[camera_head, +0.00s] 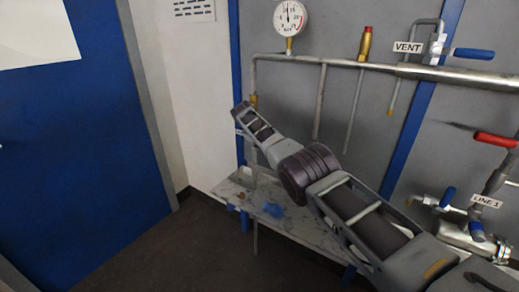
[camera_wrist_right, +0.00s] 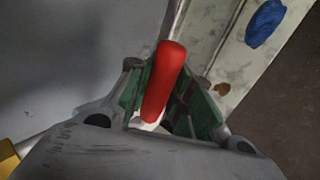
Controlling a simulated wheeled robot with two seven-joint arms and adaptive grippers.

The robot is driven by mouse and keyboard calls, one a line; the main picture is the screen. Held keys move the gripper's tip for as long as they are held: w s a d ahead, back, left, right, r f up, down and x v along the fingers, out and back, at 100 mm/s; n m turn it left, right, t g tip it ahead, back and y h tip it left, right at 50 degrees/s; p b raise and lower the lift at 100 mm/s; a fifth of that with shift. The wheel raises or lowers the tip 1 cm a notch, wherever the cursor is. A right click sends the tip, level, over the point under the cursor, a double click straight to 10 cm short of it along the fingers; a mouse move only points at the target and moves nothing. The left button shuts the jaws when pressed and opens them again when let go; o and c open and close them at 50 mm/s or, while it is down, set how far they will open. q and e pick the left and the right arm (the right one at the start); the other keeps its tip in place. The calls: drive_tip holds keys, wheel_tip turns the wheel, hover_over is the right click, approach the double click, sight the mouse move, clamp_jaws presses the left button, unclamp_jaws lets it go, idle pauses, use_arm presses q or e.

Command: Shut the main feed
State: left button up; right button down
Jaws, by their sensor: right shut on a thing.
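My right arm reaches in from the lower right in the head view. Its gripper (camera_head: 243,112) is at the left end of the pipework, in front of the vertical pipe below the gauge. In the right wrist view my right gripper (camera_wrist_right: 168,100) is shut on a red handle (camera_wrist_right: 165,75), with green pads on both sides of it. In the head view this handle is hidden behind the gripper. A small label beside the gripper is mostly covered and cannot be read. My left gripper is not in view.
A pressure gauge (camera_head: 290,17) stands above the horizontal pipe (camera_head: 340,62). A blue VENT lever (camera_head: 474,54) and another red lever (camera_head: 496,140) above the LINE 1 label (camera_head: 486,201) are at the right. A stained bench (camera_head: 232,190) lies below; a blue door (camera_head: 75,150) stands left.

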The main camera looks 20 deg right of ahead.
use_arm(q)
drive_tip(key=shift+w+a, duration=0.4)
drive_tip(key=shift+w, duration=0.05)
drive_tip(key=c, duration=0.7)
use_arm(e)
drive_tip(key=shift+w+r, duration=0.1)
drive_tip(key=shift+r, duration=0.3)
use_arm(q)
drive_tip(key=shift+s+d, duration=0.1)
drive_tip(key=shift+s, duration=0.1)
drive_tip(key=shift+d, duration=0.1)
use_arm(e)
drive_tip(key=c, duration=1.3)
unclamp_jaws()
drive_tip(key=shift+f, duration=0.1)
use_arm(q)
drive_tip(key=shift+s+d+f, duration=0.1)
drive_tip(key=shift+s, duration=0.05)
use_arm(e)
drive_tip(key=shift+o, duration=0.2)
drive_tip(key=shift+f, duration=0.1)
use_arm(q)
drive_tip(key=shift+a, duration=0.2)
use_arm(e)
drive_tip(key=shift+f, duration=0.1)
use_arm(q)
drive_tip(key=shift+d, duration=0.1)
use_arm(e)
drive_tip(key=shift+a+r, duration=0.15)
drive_tip(key=shift+r, duration=0.1)
